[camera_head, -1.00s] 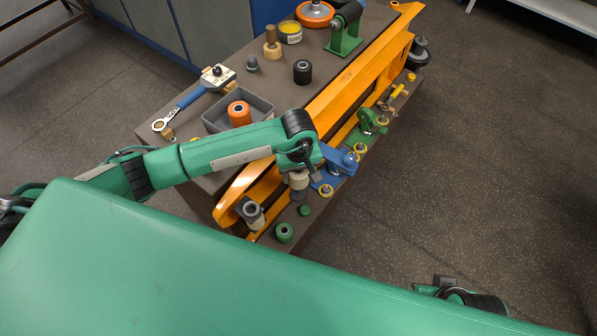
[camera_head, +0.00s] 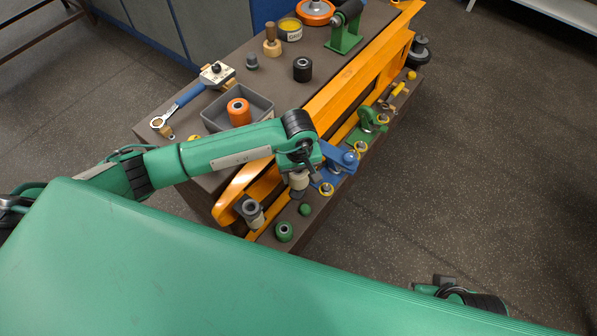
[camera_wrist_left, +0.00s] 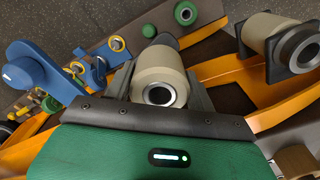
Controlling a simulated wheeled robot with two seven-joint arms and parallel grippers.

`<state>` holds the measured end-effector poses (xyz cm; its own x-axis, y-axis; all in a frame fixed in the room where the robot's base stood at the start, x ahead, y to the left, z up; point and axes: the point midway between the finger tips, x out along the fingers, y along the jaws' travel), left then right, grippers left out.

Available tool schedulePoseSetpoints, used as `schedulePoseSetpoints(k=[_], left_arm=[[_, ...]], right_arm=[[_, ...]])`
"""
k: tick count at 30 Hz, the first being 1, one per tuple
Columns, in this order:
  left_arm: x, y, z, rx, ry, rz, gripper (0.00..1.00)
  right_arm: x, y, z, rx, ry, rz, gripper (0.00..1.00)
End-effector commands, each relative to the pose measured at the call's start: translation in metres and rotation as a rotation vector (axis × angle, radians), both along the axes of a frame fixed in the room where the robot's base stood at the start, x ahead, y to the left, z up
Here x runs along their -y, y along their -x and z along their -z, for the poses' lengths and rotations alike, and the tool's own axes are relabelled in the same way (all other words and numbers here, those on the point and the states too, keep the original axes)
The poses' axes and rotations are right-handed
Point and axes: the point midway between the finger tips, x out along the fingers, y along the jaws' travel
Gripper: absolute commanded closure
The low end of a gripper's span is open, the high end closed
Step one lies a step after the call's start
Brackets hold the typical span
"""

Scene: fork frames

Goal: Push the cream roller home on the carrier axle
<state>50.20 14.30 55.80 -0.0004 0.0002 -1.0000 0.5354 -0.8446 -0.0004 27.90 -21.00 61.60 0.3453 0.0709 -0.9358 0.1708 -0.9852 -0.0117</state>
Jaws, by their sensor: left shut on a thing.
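My left gripper (camera_head: 298,182) is shut on a cream roller (camera_wrist_left: 165,72) at the near part of the orange fork frame (camera_head: 235,192). In the left wrist view the roller lies between the two grey fingers, with its bored end toward the camera. A dark round part (camera_wrist_left: 149,30) shows just beyond its far end; I cannot tell whether it is the axle or how far the roller sits on it. A second cream roller (camera_wrist_left: 266,32) sits between dark plates (camera_wrist_left: 297,48) on the fork, to the right. My right gripper is out of view.
A blue clamp (camera_head: 338,160) stands close beside the left gripper. Green rollers (camera_head: 285,231) and yellow rings lie along the bench edge.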

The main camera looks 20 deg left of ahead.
Motion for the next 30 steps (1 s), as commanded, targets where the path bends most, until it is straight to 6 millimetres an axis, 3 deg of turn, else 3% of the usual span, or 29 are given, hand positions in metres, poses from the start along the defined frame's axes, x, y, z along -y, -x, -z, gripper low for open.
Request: schedulePoseSetpoints(k=[30], left_arm=[[0.0,0.0,0.026,0.001,0.0,0.0,0.75]], right_arm=[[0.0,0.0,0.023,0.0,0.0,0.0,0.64]])
